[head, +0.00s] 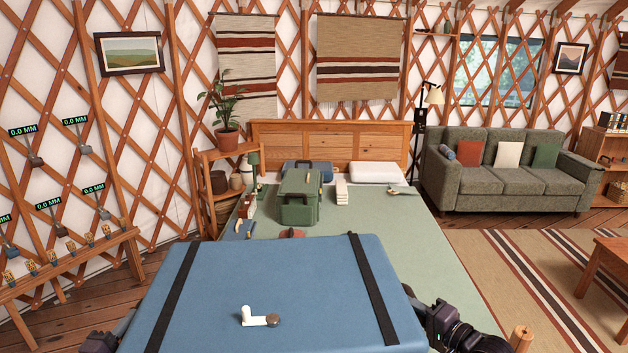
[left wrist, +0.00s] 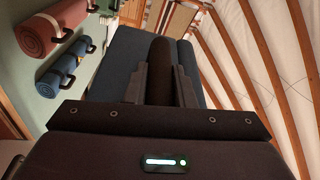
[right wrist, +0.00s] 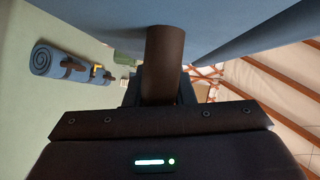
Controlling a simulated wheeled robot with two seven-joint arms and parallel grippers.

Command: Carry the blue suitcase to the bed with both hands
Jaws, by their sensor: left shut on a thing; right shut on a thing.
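The blue suitcase (head: 280,290) with two black straps lies flat, lid up, in front of me, across the near end of the bed in the head view. My left gripper (left wrist: 160,85) is shut on a dark round handle at the suitcase's left side. My right gripper (right wrist: 163,85) is shut on a similar handle at its right side. The bed (head: 430,245) has a green cover and a wooden headboard. The suitcase hides its near part, and I cannot tell whether they touch.
A shelf (head: 220,158) stands left, a sofa (head: 520,175) right.

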